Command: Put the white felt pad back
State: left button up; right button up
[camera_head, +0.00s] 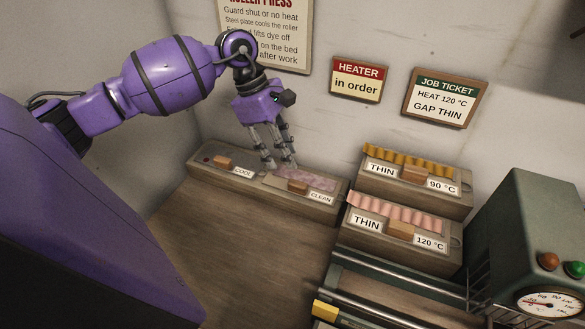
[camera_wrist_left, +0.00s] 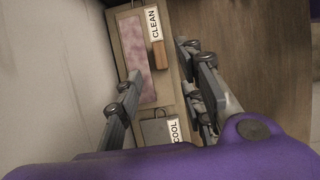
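No plainly white felt pad stands out. A flat, mottled pink-purple pad (camera_head: 303,181) lies in the CLEAN section of a long wooden tray (camera_head: 318,209) against the back wall. A wooden block handle (camera_head: 297,187) is at its front edge. The pad also shows in the left wrist view (camera_wrist_left: 140,58). My left gripper (camera_head: 280,165) points down over the tray, near the boundary of COOL and CLEAN. Its fingers are spread with nothing between them, as the left wrist view (camera_wrist_left: 160,66) shows. My right gripper is not in view.
The COOL section (camera_head: 222,166) has a wooden handle and a grey plate (camera_wrist_left: 158,130). Two THIN boxes, 90 °C (camera_head: 437,200) and 120 °C (camera_head: 432,254), stand at right, holding yellow and pink wavy strips. The brown bench is clear at centre.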

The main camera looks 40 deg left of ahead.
pick_arm(q)
jog(key=shift+v, duration=1.85)
